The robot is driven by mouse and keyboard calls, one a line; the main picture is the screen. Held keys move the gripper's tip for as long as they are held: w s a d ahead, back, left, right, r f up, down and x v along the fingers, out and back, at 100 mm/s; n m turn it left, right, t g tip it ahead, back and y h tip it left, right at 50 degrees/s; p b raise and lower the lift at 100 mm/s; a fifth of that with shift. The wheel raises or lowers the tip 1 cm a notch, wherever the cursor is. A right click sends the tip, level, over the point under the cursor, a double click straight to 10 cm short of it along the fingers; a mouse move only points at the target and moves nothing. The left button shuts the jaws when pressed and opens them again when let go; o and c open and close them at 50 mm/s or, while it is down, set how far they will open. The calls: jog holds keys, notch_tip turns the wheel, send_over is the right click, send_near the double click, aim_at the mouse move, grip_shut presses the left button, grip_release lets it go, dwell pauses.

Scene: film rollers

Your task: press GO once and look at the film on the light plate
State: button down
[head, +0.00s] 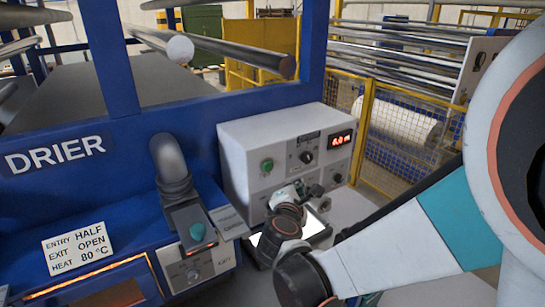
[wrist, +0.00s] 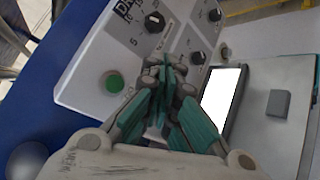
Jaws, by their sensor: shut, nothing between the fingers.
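The white control box (head: 240,140) has a round green button (head: 267,165) on its front; I cannot read a GO label. The button also shows in the wrist view (wrist: 113,82), left of my fingers. My gripper (head: 312,190) is shut and empty in front of the box, to the right of the button and apart from it; its closed fingers show in the wrist view (wrist: 163,68). The light plate (head: 315,226) glows white below the gripper, which hides part of it. In the wrist view the plate (wrist: 222,100) looks plain white, with no film visible on its visible part.
The box also carries black knobs (head: 306,157) and a red display (head: 341,139) reading about 6.0 m. A grey block (wrist: 278,103) lies right of the plate.

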aim_at(268, 166)
jog(key=shift+w, duration=0.1)
jog(key=w+a, duration=0.5)
jog(key=w, duration=0.2)
jog(key=shift+w, duration=0.1)
dwell(1.5)
jog(key=shift+w+a, duration=0.15)
jog(key=shift+w, duration=0.15)
jog(key=shift+w+a, duration=0.3)
jog(key=shift+w, duration=0.05)
dwell(1.0)
jog(key=shift+b, duration=0.3)
jog(key=shift+s+d, duration=0.5)
jog(key=shift+s, duration=0.25)
